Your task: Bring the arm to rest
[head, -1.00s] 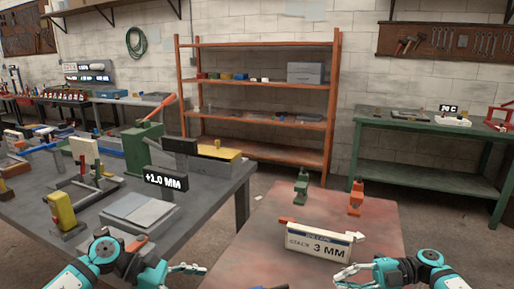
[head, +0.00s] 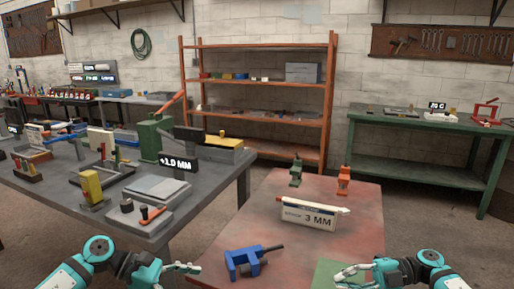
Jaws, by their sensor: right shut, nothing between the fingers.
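My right gripper (head: 345,276) is at the bottom right of the head view, over the front edge of the red-topped table (head: 240,215). Its fingers are shut and hold nothing. My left gripper (head: 188,268) is at the bottom left, in front of the gap between the grey bench and the red-topped table. Its fingers point right, and I see nothing in them; their gap is too unclear to judge.
The red-topped table holds a blue clamp (head: 244,262), a "3 MM" sign block (head: 308,214), a green clamp (head: 297,170), an orange clamp (head: 343,180) and a green mat (head: 328,270). A cluttered grey bench (head: 225,183) stands left. Floor shows right.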

